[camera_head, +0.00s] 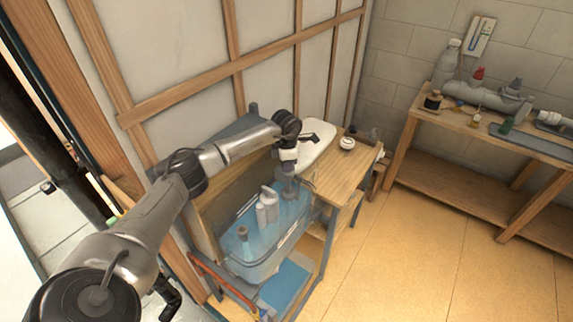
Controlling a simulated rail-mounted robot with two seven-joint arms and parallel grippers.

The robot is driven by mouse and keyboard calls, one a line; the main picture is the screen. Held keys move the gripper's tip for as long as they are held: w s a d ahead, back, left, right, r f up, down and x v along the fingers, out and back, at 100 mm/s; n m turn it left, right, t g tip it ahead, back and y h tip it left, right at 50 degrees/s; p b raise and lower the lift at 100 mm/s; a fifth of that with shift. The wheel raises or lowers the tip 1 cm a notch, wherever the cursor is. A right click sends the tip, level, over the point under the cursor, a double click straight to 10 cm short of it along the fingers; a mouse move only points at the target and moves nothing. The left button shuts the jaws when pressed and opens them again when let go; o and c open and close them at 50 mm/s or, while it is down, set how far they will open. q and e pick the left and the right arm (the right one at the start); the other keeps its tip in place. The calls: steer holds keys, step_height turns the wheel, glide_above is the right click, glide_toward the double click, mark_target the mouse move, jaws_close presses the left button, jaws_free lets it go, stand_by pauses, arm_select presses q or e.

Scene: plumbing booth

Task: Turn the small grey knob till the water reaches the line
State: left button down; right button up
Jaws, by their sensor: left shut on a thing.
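A clear tank (250,268) with bluish water in it stands at the wooden bench, below my left arm. Grey and white fittings (267,207) stand up in the tank. My left gripper (288,178) points down over the tank's far right end. It is shut on a small grey piece at its tips, which I take for the small grey knob; the fingers mostly hide it. The fill line on the tank is too small to make out, so I cannot tell how the water stands against it. My right gripper is not in view.
A white basin (316,146) and a small round white part (347,143) are on the wooden bench top (345,172) beside the gripper. A red-orange tube (222,283) runs low at the tank's left. A second table (455,118) with pipes stands right; the floor between is clear.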

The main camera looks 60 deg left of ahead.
arm_select(q)
steer(key=shift+r+n+p, duration=0.2)
steer(key=shift+n+p, duration=0.8)
steer(key=shift+d+n+p, duration=0.1)
steer(key=shift+n+p, duration=0.55)
steer(key=shift+n, duration=0.15)
steer(key=n+p, duration=0.2)
steer(key=shift+d+n, duration=0.1)
steer(key=shift+n, duration=0.3)
steer(key=shift+f+n+p, duration=0.1)
steer(key=shift+n+p, duration=0.4)
steer(key=shift+n, duration=0.4)
steer(key=shift+f, duration=0.1)
steer(key=c, duration=1.1)
jaws_free()
steer(key=shift+c, duration=0.2)
